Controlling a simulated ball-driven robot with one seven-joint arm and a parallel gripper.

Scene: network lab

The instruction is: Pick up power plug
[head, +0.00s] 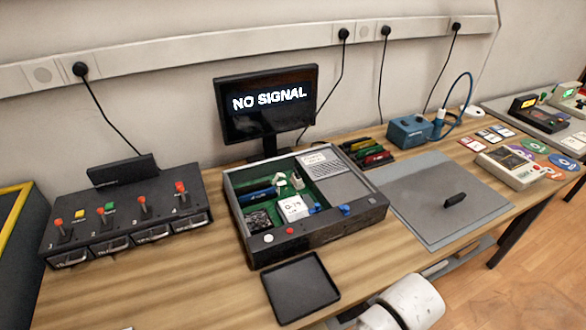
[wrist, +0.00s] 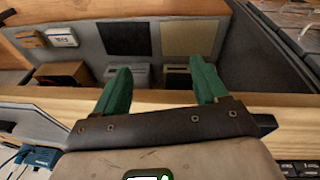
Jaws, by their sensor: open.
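I cannot tell for certain which thing is the power plug. A small black block (head: 455,201) lies on the grey mat at the right of the bench in the head view and may be it. Black plugs with cords also sit in the wall strip, such as the left one (head: 80,69). My gripper (wrist: 161,80) shows in the wrist view with its two green fingers apart and nothing between them. No plug is visible near the fingers there. The gripper itself is not in sight in the head view.
An open case with parts (head: 262,250) stands mid-bench, with a black tray (head: 300,288) in front. A switch box (head: 125,215) is at left, a monitor (head: 268,100) behind. The grey mat (head: 420,185) is mostly clear. The wrist view shows a wooden edge (wrist: 50,95) near the fingers.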

